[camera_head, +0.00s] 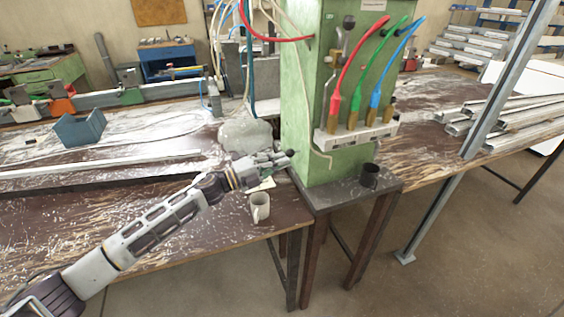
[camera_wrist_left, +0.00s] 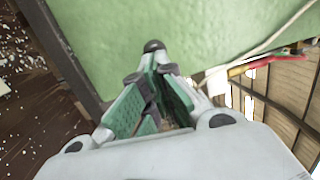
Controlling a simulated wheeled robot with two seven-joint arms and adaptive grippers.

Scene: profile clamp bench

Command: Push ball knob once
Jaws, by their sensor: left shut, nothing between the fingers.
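A black ball knob (camera_wrist_left: 154,46) shows in the left wrist view, just beyond my left fingertips and against a green surface. In the head view a small dark round end (camera_head: 290,153) shows at the tip of my left gripper (camera_head: 274,160), beside the lower left of the green cabinet (camera_head: 297,110). My left gripper (camera_wrist_left: 152,88) is shut and empty, its fingers pointing at the knob. I cannot tell if they touch it. Another dark ball-topped lever (camera_head: 349,21) stands high on the cabinet front. My right gripper is out of view.
Red, green and blue hoses (camera_head: 358,60) hang on the cabinet front. A pale lump (camera_head: 245,135) lies behind the gripper.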

